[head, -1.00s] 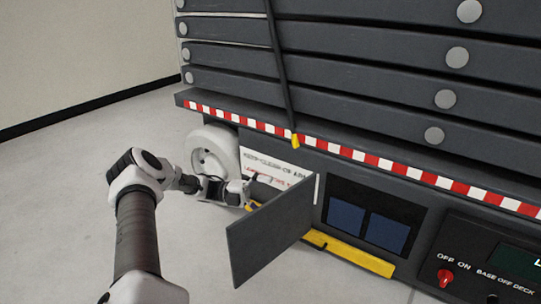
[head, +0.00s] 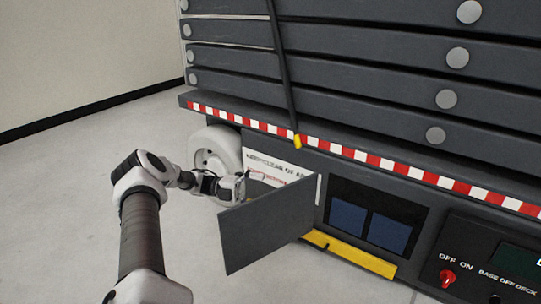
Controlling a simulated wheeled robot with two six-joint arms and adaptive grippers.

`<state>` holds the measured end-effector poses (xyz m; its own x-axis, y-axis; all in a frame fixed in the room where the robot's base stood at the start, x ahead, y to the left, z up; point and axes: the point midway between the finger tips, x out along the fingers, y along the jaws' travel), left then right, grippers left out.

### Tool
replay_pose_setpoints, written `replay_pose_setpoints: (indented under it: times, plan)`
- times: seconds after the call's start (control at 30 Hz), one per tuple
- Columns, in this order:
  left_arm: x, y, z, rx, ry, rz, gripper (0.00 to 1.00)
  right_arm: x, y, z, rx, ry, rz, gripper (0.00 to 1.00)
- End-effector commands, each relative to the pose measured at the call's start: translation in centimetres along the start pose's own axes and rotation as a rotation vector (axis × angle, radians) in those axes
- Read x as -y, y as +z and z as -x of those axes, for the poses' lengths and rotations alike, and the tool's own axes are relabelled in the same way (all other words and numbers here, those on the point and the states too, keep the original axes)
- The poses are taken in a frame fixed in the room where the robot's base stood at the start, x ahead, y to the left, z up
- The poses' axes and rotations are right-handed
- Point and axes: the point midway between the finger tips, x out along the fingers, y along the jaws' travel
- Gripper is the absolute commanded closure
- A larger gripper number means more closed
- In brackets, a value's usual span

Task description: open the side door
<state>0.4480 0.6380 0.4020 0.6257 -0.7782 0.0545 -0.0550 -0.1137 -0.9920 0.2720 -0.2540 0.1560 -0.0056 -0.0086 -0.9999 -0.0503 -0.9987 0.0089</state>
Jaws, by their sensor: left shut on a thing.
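The side door (head: 266,226) is a flat dark grey panel. It stands swung out from the side of the machine, hinged at its right edge beside an opening with two blue panels (head: 366,225) inside. My left gripper (head: 242,186) is at the door's upper left, between the door and the white label (head: 285,177). It is shut on the door's edge region; the fingertips are small and partly hidden, so the exact contact is unclear. My right gripper is out of view.
A yellow bar (head: 350,254) runs along the bottom below the opening. A white wheel (head: 213,150) is behind my left wrist. A control panel with a red switch (head: 447,279) is at the right. The floor at the left is clear.

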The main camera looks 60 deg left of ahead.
Motion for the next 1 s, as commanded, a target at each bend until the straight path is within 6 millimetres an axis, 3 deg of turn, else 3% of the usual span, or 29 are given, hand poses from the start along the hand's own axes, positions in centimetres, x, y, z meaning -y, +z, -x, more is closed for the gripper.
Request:
replay_pose_setpoints:
  times: [0.03, 0.4, 0.43, 0.5, 1.0]
  plan:
    - [1.3, 0.2, 0.5, -0.003, -0.025, -0.012, 0.28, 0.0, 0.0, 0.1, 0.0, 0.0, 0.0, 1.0]
    - [0.7, 0.6, 3.6, -0.001, -0.025, -0.014, 0.28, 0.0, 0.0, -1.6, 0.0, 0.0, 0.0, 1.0]
    - [0.7, 0.6, 3.8, -0.003, -0.025, -0.014, 0.35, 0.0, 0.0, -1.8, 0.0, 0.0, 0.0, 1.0]
    - [0.6, 0.7, 4.1, -0.003, -0.023, -0.013, 0.61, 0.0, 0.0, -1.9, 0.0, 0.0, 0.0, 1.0]
    - [0.2, 0.6, 4.3, -0.004, -0.019, -0.009, 0.61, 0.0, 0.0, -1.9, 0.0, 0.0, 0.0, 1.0]
